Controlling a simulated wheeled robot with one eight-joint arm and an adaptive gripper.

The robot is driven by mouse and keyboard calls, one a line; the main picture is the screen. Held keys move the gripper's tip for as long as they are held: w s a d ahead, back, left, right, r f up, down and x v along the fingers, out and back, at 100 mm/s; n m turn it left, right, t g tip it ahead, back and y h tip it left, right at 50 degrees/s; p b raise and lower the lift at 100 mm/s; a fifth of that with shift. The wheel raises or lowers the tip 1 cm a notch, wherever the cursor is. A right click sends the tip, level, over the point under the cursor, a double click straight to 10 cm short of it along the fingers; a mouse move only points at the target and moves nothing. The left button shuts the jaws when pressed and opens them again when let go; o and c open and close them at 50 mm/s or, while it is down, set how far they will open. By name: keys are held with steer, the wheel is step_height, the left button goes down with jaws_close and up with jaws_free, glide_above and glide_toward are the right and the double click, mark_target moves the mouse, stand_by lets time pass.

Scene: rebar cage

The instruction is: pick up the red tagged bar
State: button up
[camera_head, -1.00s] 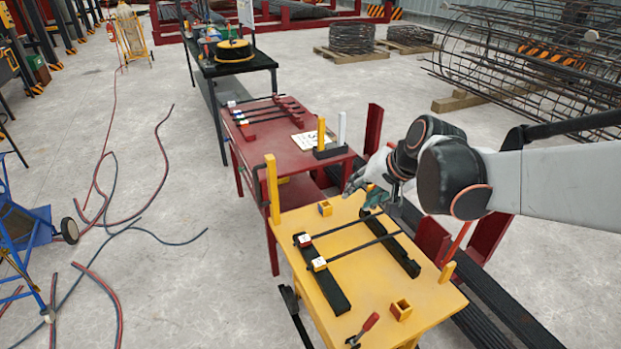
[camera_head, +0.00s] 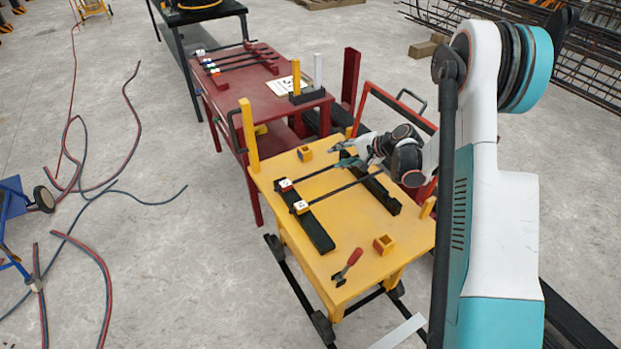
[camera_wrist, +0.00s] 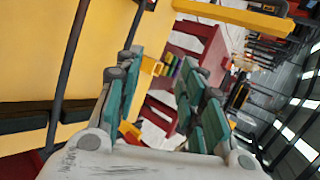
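The red tagged bar (camera_head: 316,174) is the farther of two thin dark bars on the yellow table (camera_head: 350,235). Its white tag with red sides (camera_head: 285,185) is at its left end. The nearer bar (camera_head: 340,191) has a white and yellow tag (camera_head: 300,207). Both bars lie across two black supports. My gripper (camera_head: 338,156) is over the table's far right part, beyond the bars' right ends. Its teal fingers also show in the wrist view (camera_wrist: 160,95), spread apart with nothing between them.
Two small yellow square sockets (camera_head: 305,153) (camera_head: 384,244), a red-handled clamp (camera_head: 347,266) and a yellow post (camera_head: 249,140) are on the yellow table. Behind it, a red table (camera_head: 235,85) holds several more tagged bars.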

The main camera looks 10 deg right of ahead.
steer(key=shift+m+t+y, duration=0.3)
steer(key=shift+m+y, duration=0.2)
steer(key=shift+m, duration=0.2)
steer(key=f, duration=0.3)
steer(key=d+f, duration=0.1)
steer(key=f, duration=0.2)
steer(key=d+f, duration=0.1)
steer(key=f, duration=0.2)
steer(key=shift+w+f+b, duration=0.2)
steer(key=shift+f+b, duration=0.15)
steer(key=shift+f, duration=0.05)
steer(key=shift+w+a+f, duration=0.1)
steer(key=shift+f, duration=0.15)
steer(key=b, duration=0.2)
glide_toward(313, 175)
steer(key=shift+w+a+f, duration=0.45)
steer(key=shift+a+f, duration=0.15)
steer(key=shift+f, duration=0.2)
steer(key=shift+b+x, duration=1.65)
steer(key=shift+x, duration=1.5)
steer(key=shift+w+r, duration=0.15)
steer(key=shift+r, duration=0.1)
jaws_close()
